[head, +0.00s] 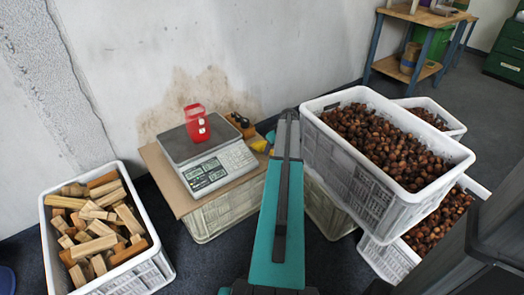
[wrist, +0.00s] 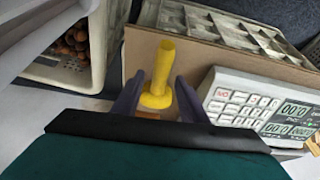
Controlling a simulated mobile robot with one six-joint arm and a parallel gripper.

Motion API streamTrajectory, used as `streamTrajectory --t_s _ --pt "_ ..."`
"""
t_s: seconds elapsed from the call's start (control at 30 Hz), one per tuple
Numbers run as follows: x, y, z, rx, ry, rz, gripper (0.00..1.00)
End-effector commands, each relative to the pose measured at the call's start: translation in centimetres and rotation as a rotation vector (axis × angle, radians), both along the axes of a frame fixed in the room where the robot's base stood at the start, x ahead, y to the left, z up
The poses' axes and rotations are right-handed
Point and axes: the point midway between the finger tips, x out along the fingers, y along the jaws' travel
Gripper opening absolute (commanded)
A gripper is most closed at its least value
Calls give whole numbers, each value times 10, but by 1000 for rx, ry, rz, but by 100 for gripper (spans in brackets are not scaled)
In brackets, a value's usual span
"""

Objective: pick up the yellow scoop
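The yellow scoop (wrist: 159,75) is in the wrist view, with its handle pointing up toward the camera and a wider round part at its lower end. It is by the edge of the brown cardboard (wrist: 222,58), next to the scale. My gripper (wrist: 158,92) is open, with one dark finger on each side of the scoop and visible gaps between. In the head view only a little of the yellow scoop (head: 259,146) shows beside my arm, which hides the rest. My fingertips are hidden there.
The scale (head: 207,150) carries a red container (head: 197,123) and stands close to the right of my gripper in the wrist view. White crates of chestnuts (head: 350,165) are stacked at the right. A crate of wood blocks (head: 157,268) is at the left. A wall stands behind.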

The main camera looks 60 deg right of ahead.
Motion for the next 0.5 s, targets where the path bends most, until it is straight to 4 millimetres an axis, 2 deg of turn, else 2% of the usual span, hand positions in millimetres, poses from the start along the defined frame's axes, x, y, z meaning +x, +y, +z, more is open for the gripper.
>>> streamTrajectory --t_s 0.03,0.17,0.5 --pt "3 -1 -9 1 1 0 39" --pt "7 -2 -17 1 1 0 39" --pt "8 -2 -19 0 0 0 39"
